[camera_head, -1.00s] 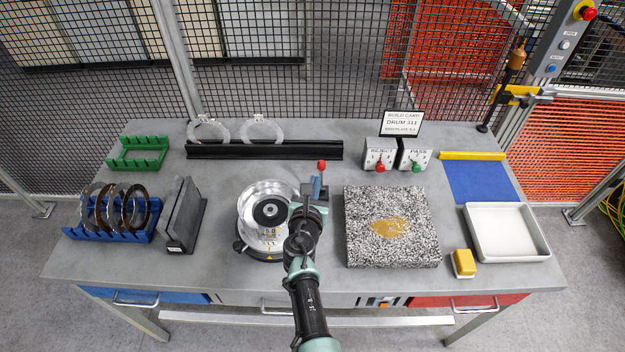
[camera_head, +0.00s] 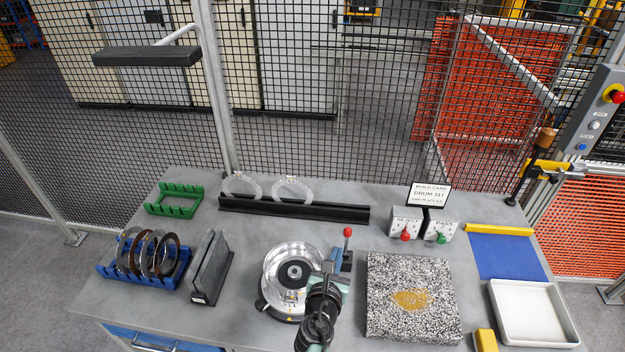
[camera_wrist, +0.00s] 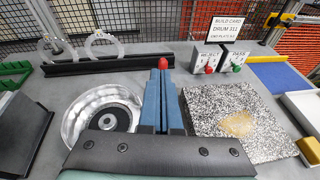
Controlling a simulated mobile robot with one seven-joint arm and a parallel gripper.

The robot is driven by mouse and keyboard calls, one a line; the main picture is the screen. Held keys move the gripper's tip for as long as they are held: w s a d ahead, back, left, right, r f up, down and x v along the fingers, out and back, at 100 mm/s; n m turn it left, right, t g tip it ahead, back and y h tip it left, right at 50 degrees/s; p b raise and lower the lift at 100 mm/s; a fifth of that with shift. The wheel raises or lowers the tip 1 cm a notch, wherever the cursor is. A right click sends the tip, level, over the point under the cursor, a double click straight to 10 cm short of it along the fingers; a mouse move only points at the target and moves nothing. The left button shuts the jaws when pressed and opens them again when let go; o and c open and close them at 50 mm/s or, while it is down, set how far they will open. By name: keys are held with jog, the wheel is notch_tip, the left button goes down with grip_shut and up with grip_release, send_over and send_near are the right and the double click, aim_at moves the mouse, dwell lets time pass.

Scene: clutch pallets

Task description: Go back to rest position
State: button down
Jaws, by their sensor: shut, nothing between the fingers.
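My gripper (camera_head: 343,262) is in front of the right side of the silver drum (camera_head: 281,262), with its blue fingers pointing away from me. In the wrist view the two blue fingers (camera_wrist: 160,76) are together and hold nothing. A red knob (camera_head: 347,232) shows just beyond the fingertips; the wrist view shows it too (camera_wrist: 163,63). I cannot tell whether the fingers touch it. The drum stands on a dark round base and also shows in the wrist view (camera_wrist: 77,116). My arm and gripper hide part of its right side.
A speckled stone plate (camera_head: 435,290) with a yellowish patch lies right of the gripper. Reject and pass boxes (camera_head: 440,226), a build card (camera_head: 428,194) and a black rail (camera_head: 300,209) stand behind. A blue rack (camera_head: 115,272) with rings is left. A white tray (camera_head: 572,338) is right.

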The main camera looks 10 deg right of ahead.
jog(key=w+a+r+m+t+b, duration=0.1)
jog(key=a+r+m+t+b, duration=0.15)
jog(key=r+m, duration=0.55)
jog(key=a+r+m+t+b, duration=0.15)
jog(key=r+m+b, duration=0.25)
jog(key=r, duration=0.8)
jog(key=w+a+r+m+t+b, duration=0.1)
jog(key=a+r+m+t+b, duration=0.15)
jog(key=r+m, duration=0.6)
jog(key=s+a+r+m+t+y+b, duration=0.3)
jog(key=s+a+r+m+t, duration=0.1)
jog(key=s+r, duration=0.6)
jog(key=s+a+r+m+t+y+b, duration=0.3)
jog(key=s+a+r+m, duration=0.1)
jog(key=s+r, duration=0.7)
jog(key=shift+s+m+t, duration=0.35)
jog(key=shift+s+m, duration=0.45)
jog(key=shift+m, duration=0.05)
